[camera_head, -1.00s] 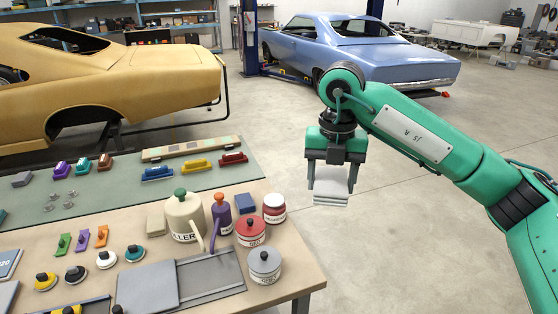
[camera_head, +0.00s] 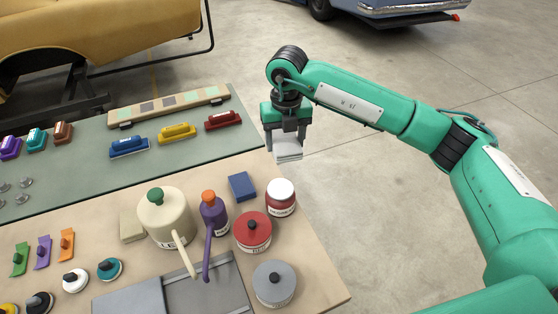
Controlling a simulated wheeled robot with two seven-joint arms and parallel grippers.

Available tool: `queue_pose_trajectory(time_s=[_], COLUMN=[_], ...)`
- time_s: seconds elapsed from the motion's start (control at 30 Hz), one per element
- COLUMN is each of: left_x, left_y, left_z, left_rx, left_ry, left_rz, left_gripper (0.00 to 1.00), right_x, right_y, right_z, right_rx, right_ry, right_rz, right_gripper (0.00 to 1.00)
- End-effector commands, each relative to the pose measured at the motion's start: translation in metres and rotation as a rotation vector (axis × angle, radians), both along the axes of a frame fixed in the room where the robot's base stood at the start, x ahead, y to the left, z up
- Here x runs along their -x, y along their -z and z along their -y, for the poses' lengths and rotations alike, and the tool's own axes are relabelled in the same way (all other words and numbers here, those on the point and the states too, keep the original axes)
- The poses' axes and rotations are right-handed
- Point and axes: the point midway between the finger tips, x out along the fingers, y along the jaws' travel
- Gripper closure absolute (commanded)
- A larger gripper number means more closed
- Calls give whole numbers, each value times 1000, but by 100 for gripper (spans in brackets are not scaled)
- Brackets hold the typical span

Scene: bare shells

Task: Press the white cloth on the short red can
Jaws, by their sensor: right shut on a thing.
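My right gripper (camera_head: 287,141) is shut on the white cloth (camera_head: 288,150), a pale flat pad hanging below its fingers. It is at the back right edge of the table, behind the cans in the picture. The short red can (camera_head: 253,232) stands upright on the table's right part, with a red top, a dark knob and a pale label. The cloth is apart from it, farther back and slightly right. My left gripper is not in view.
A red jar with a white lid (camera_head: 281,197) stands between cloth and red can. A grey can (camera_head: 274,285), a purple spouted bottle (camera_head: 213,214), a cream spouted can (camera_head: 166,217) and a blue block (camera_head: 242,186) crowd around. Open floor lies right of the table.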

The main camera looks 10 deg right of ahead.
Motion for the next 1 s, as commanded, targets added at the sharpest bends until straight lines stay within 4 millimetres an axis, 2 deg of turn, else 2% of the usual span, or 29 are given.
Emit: queue_pose_trajectory(time_s=[0.03,0.1,0.23,0.43,0.67,1.0], left_x=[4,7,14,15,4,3], left_y=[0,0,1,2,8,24], left_z=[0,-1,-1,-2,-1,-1], left_rx=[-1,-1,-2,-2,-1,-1], left_ry=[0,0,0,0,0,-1], left_rz=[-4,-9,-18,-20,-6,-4], left_gripper=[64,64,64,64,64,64], right_x=[0,0,1,1,1,2], right_y=[21,43,72,89,102,137], right_z=[-3,-7,-10,-13,-13,-12], right_rx=[2,3,7,9,9,9], right_ry=[-34,-81,-143,-180,-179,-177], right_rz=[-6,-1,2,7,8,7], right_gripper=[57,57,57,57,57,57])
